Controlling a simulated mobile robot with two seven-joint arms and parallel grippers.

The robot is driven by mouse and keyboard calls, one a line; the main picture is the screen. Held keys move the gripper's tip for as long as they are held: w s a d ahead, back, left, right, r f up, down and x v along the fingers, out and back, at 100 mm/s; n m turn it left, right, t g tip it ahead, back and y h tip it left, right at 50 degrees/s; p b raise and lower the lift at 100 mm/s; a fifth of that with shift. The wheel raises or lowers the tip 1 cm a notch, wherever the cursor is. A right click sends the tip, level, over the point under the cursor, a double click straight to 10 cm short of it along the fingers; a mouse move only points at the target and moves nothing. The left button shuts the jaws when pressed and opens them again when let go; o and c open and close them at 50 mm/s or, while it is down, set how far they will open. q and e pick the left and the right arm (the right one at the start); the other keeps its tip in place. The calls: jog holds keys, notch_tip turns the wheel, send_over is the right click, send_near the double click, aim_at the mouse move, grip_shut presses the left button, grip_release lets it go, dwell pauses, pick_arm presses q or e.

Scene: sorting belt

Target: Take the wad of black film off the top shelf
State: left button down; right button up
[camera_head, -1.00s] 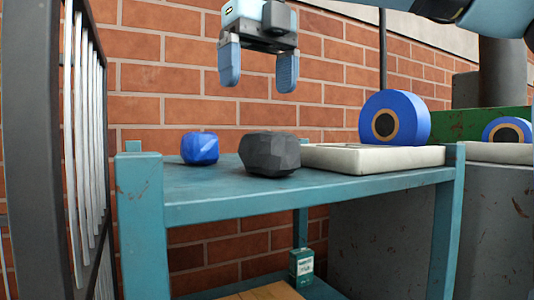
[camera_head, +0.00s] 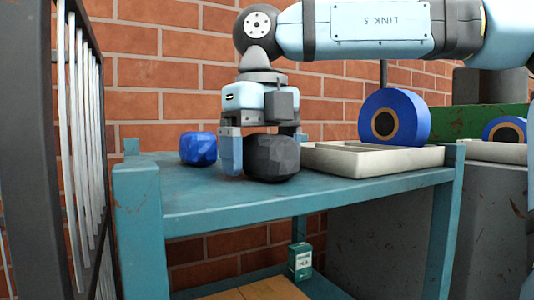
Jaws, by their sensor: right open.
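The wad of black film (camera_head: 272,160) is a dark, faceted lump on the top shelf (camera_head: 300,195) of a teal rack. My right gripper (camera_head: 262,152) points straight down over it, with its arm coming in from the upper right. One blue finger is at the wad's left side; the other is mostly hidden behind the wad. The jaws are open, with the wad at or between them; I cannot tell whether they touch it. My left gripper is out of view.
A blue faceted lump (camera_head: 198,148) lies just left of the gripper. A pale tray (camera_head: 405,163) sits to the right, with a blue roll (camera_head: 393,117) at its back. A small green box (camera_head: 300,261) stands on the lower shelf. A barred frame (camera_head: 62,150) rises at left.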

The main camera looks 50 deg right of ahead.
jog(key=shift+s+a, duration=0.1)
jog(key=shift+a, duration=0.05)
jog(key=c, duration=0.8)
jog(key=shift+c, duration=1)
